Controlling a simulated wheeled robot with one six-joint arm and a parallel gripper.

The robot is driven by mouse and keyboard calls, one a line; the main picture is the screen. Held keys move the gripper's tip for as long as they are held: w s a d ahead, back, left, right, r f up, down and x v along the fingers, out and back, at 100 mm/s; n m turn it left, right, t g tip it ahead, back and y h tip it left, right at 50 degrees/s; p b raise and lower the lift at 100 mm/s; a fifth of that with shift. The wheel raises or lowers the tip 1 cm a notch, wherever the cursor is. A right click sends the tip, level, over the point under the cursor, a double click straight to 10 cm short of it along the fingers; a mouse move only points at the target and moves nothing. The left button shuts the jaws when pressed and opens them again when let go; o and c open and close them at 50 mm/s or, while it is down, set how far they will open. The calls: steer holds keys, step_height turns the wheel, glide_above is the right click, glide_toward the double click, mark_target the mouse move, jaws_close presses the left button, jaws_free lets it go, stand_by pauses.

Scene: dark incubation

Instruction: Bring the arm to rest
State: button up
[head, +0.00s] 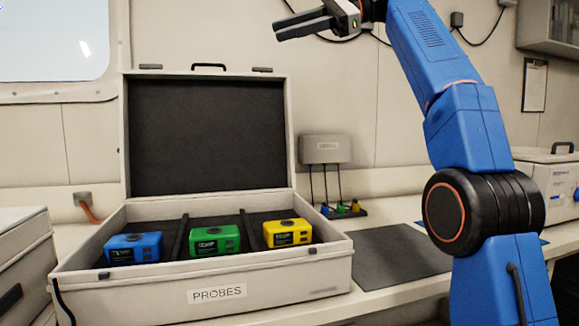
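My gripper (277,31) is raised high at the top of the head view, above the open lid of the case, with its fingers pointing left. No object shows in it. The two fingers lie close together from this angle, and I cannot tell whether they are open or shut. My blue arm comes up from the lower right and bends left at the top, where part of it is cut off by the frame edge. The arm is clear of the bench and the case.
An open case (217,294) labelled PROBES holds a blue probe (134,248), a green probe (215,241) and a yellow probe (287,233) in separate compartments. A dark mat (400,256) lies bare beside it. A wall box (325,149) with cables hangs behind. A white device (553,185) stands at right.

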steer(key=s+d+f+t+h, duration=0.25)
steer(key=d+f, duration=0.25)
steer(key=f, duration=0.5)
steer(key=s+d+f+n+t+h, duration=0.1)
steer(key=s+d+f+h, duration=0.2)
steer(key=f, duration=0.7)
steer(key=s+d+f+t+h, duration=0.2)
steer(key=d+f, duration=0.4)
steer(key=f, duration=0.4)
steer(key=s+d+f+n+h, duration=0.2)
steer(key=s+d+f, duration=0.3)
steer(key=f, duration=0.8)
steer(key=s+d+f+n+h, duration=0.2)
steer(key=s+d+f, duration=0.3)
steer(key=s+f, duration=0.5)
steer(key=s+d+f+n+h, duration=0.3)
steer(key=s+f, duration=0.4)
steer(key=f, duration=0.8)
steer(key=shift+s+d+f+n, duration=0.15)
steer(key=shift+d+f+n, duration=0.2)
steer(key=shift+d+n, duration=0.4)
